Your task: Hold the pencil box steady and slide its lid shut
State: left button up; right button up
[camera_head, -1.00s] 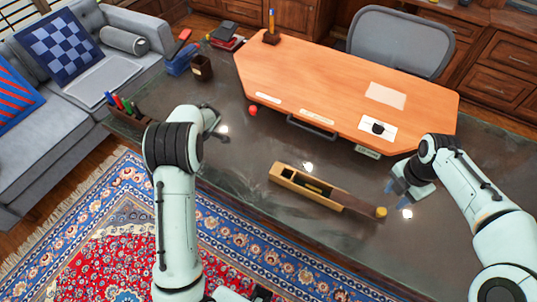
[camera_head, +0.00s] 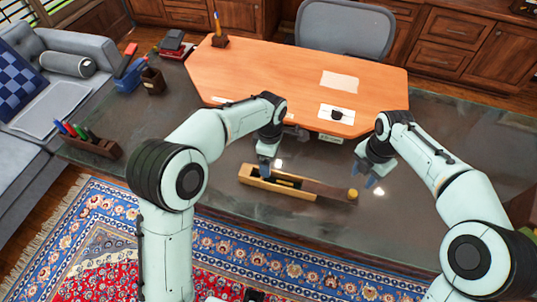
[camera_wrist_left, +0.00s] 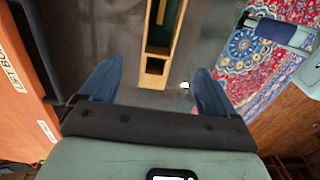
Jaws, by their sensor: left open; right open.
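The long wooden pencil box (camera_head: 262,187) lies on the dark desktop in the head view. Its dark brown lid (camera_head: 325,189) sticks out at the right end, with a round yellow knob (camera_head: 352,194) at its tip; part of the inside is uncovered. My left gripper (camera_head: 266,171) is open at the left half of the box. In the left wrist view its open blue fingers (camera_wrist_left: 159,68) lie either side of the near end of the box (camera_wrist_left: 154,66), with gaps showing. My right gripper (camera_head: 369,180) is open just right of the knob, apart from it.
An orange wooden desk top (camera_head: 290,75) with papers and a small black object lies behind the box. A pen holder (camera_head: 90,141) and a dark cup (camera_head: 153,79) stand at the left. The dark surface (camera_head: 420,210) is clear to the right.

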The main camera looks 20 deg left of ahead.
aim_at(249, 174)
pick_arm(q)
notch_tip(249, 174, down, 13)
jog(key=shift+a+r, duration=0.1)
jog(key=shift+r, duration=0.05)
dwell(0.4)
